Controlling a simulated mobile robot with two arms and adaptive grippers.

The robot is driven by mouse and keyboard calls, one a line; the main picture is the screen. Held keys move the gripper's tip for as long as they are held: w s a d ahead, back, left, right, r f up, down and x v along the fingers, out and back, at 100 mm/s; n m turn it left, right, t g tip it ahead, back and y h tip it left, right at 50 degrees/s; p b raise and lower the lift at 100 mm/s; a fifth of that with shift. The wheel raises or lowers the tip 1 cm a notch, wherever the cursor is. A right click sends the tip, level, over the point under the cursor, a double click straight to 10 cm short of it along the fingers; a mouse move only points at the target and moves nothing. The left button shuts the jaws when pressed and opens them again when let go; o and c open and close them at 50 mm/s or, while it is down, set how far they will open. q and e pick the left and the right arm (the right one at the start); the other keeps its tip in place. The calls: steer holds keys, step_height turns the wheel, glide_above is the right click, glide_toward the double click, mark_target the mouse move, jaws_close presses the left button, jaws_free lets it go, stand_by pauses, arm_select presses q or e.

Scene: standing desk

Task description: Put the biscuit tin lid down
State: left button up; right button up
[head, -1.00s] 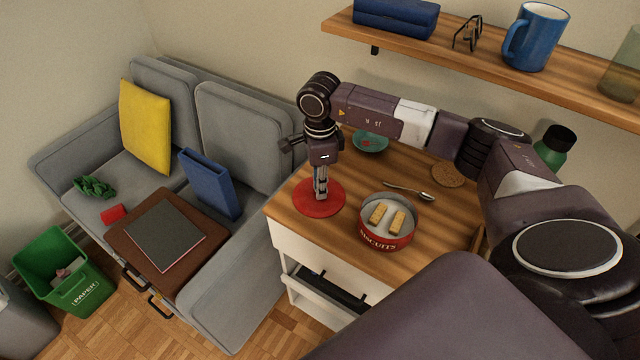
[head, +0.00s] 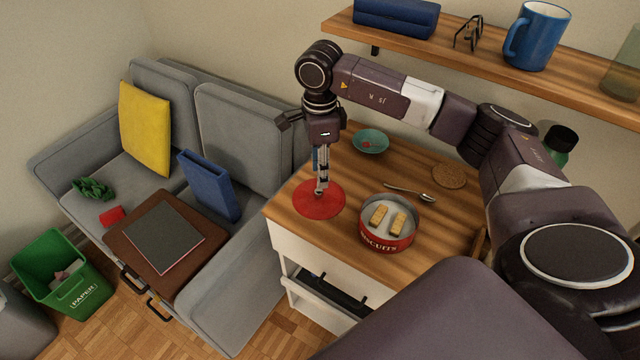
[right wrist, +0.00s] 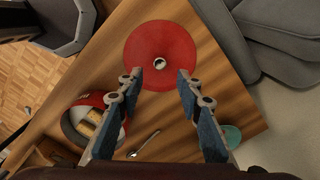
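The biscuit tin lid (head: 307,207) is a flat red disc lying on the left end of the wooden desk top. In the right wrist view the lid (right wrist: 138,52) shows whole, with a small round knob at its centre. My right gripper (head: 321,190) is above the lid, pointing down. In the right wrist view my right gripper (right wrist: 160,70) is open, its fingertips apart with nothing between them. The biscuit tin (head: 386,240) stands uncovered to the right of the lid, with two biscuits (head: 398,222) inside. My left gripper is not in view.
A spoon (head: 408,191), a cork coaster (head: 449,175) and a teal dish (head: 370,142) lie behind the tin. A green bottle (head: 556,150) stands at the back right. A shelf (head: 470,54) hangs above. The grey sofa (head: 240,130) is left of the desk.

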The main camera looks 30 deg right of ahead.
mark_target(320, 191)
step_height(320, 191, up, 6)
steer(key=shift+r, duration=0.15)
stand_by(0.6)
